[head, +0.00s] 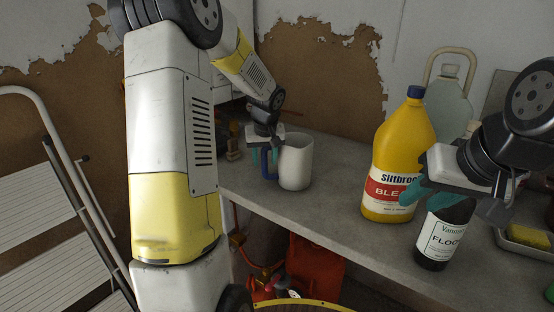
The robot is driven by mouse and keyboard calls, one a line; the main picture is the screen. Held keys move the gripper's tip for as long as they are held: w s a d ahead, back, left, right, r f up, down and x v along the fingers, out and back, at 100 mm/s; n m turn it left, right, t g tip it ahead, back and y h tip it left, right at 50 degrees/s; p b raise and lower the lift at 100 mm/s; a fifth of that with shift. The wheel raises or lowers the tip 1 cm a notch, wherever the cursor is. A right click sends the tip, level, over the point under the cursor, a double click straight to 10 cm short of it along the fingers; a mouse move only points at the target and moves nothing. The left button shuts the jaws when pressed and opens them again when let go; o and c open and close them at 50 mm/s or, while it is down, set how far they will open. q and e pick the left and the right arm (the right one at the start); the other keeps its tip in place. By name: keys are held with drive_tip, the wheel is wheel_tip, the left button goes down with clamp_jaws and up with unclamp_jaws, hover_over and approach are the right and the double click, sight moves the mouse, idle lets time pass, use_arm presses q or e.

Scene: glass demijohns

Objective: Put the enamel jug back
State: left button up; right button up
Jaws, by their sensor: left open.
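The enamel jug (296,163) is white with a blue handle on its left side. It stands upright on the grey worktop (330,205), towards the back. My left gripper (265,156) is at the handle, its teal fingers open and close to it on either side. I cannot tell whether they touch it. My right gripper (432,194) is at the top of a dark bottle (444,236) with a white label and hides its neck. I cannot tell whether its fingers are closed on the bottle.
A yellow bleach bottle (400,150) with a blue cap stands left of the dark bottle. A pale jug-like container (449,105) is behind. A tray (522,240) with a yellow sponge (528,236) is at the right. Worktop between enamel jug and bleach is clear. A red can (315,264) is below.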

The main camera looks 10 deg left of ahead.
use_arm(q)
drive_tip(key=v, duration=1)
drive_tip(key=s+d+r+m+h, duration=0.1)
drive_tip(key=s+d, duration=0.1)
drive_tip(key=s, duration=0.7)
drive_tip(key=s+d+r+m+t+h, duration=0.1)
drive_tip(key=s+d+m, duration=0.1)
drive_tip(key=s, duration=0.7)
drive_tip(key=s+d+r+m+t+h, duration=0.1)
drive_tip(key=s+d+m, duration=0.1)
drive_tip(key=s, duration=0.6)
drive_tip(key=shift+s+d+r+h, duration=0.3)
drive_tip(key=shift+s+d+h, duration=0.1)
drive_tip(key=shift+d, duration=0.2)
drive_tip(key=shift+c, duration=0.5)
drive_tip(key=shift+d, duration=0.1)
